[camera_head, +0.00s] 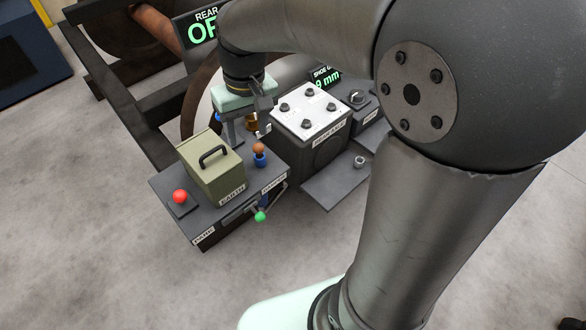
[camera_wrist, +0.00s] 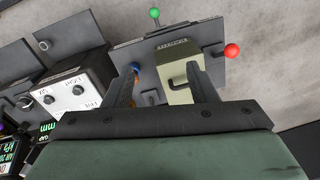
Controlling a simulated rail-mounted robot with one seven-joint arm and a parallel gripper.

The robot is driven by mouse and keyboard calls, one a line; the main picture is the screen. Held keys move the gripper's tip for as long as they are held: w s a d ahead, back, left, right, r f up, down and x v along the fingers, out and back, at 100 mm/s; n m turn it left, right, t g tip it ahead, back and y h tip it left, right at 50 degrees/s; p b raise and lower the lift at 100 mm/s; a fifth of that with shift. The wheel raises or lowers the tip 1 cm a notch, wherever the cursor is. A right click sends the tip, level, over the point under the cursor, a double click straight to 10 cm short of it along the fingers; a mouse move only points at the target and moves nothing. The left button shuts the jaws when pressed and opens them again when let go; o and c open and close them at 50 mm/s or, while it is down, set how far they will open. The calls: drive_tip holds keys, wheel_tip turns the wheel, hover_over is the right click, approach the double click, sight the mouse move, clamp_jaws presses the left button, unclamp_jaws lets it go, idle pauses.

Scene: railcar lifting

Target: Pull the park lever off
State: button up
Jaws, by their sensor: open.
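A lever with a red ball knob (camera_head: 180,196) stands at the left end of the dark grey panel, above a label on the front edge that seems to read PARK. The red knob shows at the right in the wrist view (camera_wrist: 232,50). My gripper (camera_head: 247,138) is open and empty, fingers pointing down, behind and right of the olive box. In the wrist view its fingers (camera_wrist: 160,76) are spread, with the box partly behind the right finger.
An olive box (camera_head: 212,168) with a black handle, labelled EARTH, stands between my gripper and the red knob. A green-knobbed lever (camera_head: 260,216) sticks out at the panel's front. An orange knob on a blue base (camera_head: 259,156) is close to my gripper. A white-topped box (camera_head: 310,107) stands right.

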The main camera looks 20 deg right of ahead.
drive_tip(key=s+d+f+m, duration=0.1)
drive_tip(key=s+d+f, duration=0.2)
drive_tip(key=s+d, duration=0.3)
drive_tip(key=shift+s+f+m+h, duration=0.2)
drive_tip(key=shift+s+m+h, duration=0.15)
drive_tip(key=shift+s, duration=1.85)
drive_tip(key=shift+d, duration=0.1)
drive_tip(key=shift+m+t, duration=0.3)
drive_tip(key=shift+m, duration=0.05)
drive_tip(key=s, duration=0.1)
drive_tip(key=s+d+f, duration=0.1)
drive_tip(key=s, duration=0.1)
drive_tip(key=s+d+f, duration=0.1)
drive_tip(key=shift+s+f, duration=0.1)
drive_tip(key=shift+s, duration=0.25)
